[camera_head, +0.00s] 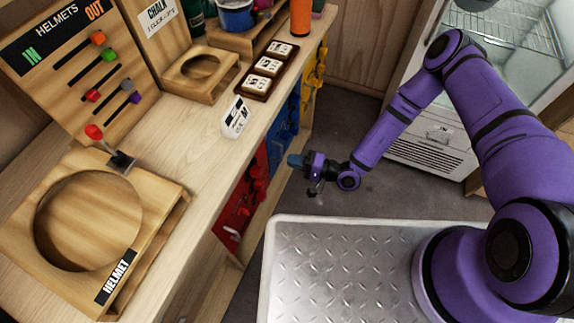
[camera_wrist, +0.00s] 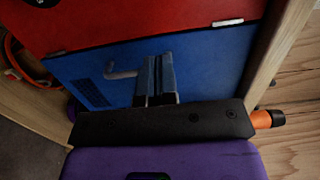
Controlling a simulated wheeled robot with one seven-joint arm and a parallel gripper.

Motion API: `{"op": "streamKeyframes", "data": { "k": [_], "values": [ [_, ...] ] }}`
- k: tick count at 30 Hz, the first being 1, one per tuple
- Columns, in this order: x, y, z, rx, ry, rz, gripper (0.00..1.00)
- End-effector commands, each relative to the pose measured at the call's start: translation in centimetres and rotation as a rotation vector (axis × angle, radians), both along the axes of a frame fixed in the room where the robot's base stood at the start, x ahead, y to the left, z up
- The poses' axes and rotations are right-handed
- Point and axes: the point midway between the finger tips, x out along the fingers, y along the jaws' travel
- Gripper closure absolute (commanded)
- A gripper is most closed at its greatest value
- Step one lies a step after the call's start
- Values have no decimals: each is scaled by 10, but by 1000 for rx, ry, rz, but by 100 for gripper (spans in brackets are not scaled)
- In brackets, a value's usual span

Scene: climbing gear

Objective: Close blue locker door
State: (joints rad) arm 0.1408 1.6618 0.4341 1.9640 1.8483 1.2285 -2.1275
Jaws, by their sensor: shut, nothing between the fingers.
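The blue locker door (camera_wrist: 210,62) fills the middle of the wrist view, with a grey bar handle (camera_wrist: 124,73) and a dark vent patch. How far it stands open I cannot tell. In the head view, the blue locker front (camera_head: 284,124) shows under the counter, between the red and yellow ones. My gripper (camera_head: 294,160) is low in front of the lockers, to the right of the counter. In the wrist view, its fingers (camera_wrist: 155,70) are shut and empty, just right of the handle. Whether they touch the door is unclear.
A red locker front (camera_head: 242,197) and a yellow one (camera_head: 314,76) flank the blue one. The wooden counter (camera_head: 190,135) overhangs them. In the wrist view, a wooden panel (camera_wrist: 277,45) borders the door on the right. Grey floor (camera_head: 345,120) lies open towards the fridge (camera_head: 430,140).

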Motion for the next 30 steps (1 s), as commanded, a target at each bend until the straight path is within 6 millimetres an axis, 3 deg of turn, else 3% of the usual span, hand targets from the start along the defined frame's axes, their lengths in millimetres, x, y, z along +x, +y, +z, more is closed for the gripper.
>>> {"op": "streamKeyframes", "data": {
  "k": [18,30],
  "values": [
    [-77,-35,0,1,3,0,100],
    [-91,-42,0,0,0,0,100]
  ]
}}
